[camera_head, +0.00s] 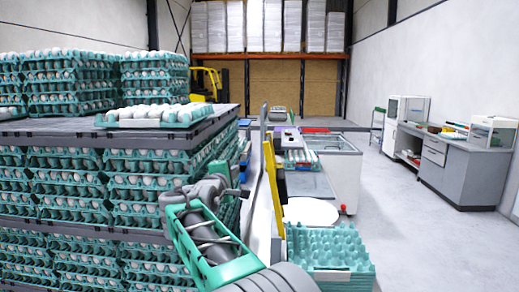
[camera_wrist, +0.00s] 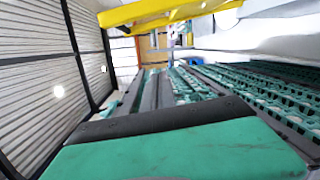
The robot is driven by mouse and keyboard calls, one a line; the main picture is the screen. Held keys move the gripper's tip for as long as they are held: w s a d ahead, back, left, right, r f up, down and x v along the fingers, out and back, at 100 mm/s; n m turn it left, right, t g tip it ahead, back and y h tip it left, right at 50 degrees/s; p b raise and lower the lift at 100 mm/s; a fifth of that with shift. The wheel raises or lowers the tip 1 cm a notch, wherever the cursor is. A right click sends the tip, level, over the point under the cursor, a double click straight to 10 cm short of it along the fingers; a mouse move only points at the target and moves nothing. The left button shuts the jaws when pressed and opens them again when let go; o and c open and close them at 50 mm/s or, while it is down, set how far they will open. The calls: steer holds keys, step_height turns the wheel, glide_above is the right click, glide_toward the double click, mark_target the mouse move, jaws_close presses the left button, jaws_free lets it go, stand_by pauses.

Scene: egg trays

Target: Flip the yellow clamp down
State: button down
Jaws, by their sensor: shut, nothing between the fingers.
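The yellow clamp (camera_head: 273,185) is a long bar standing upright beside the conveyor in the head view, right of the egg stacks. In the wrist view the yellow clamp (camera_wrist: 165,11) crosses the top of the picture, tilted. My gripper (camera_head: 238,191) is at the end of the grey and teal arm, left of the clamp in the head view. It is shut and empty, and a gap shows between it and the clamp. A teal surface with a dark edge fills the bottom of the wrist view; its fingertips cannot be made out there.
Stacked teal egg trays (camera_head: 140,163) fill the left, close to my arm. One tray of eggs (camera_head: 155,116) lies on a grey divider. An empty teal tray stack (camera_head: 330,262) stands at the lower right. A white round plate (camera_head: 311,212) sits behind it. The floor farther right is clear.

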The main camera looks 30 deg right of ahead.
steer(key=w+d+r+h+p, duration=0.1)
steer(key=w+d+r+p, duration=0.1)
steer(key=d, duration=0.4)
steer(key=w+d+r+n+h+p, duration=0.1)
steer(key=w+d+r+p, duration=0.1)
steer(key=d, duration=0.4)
steer(key=shift+w+d+r+p, duration=0.3)
steer(key=shift+w+r+p, duration=0.15)
steer(key=shift+r, duration=0.35)
steer(key=shift+d, duration=0.1)
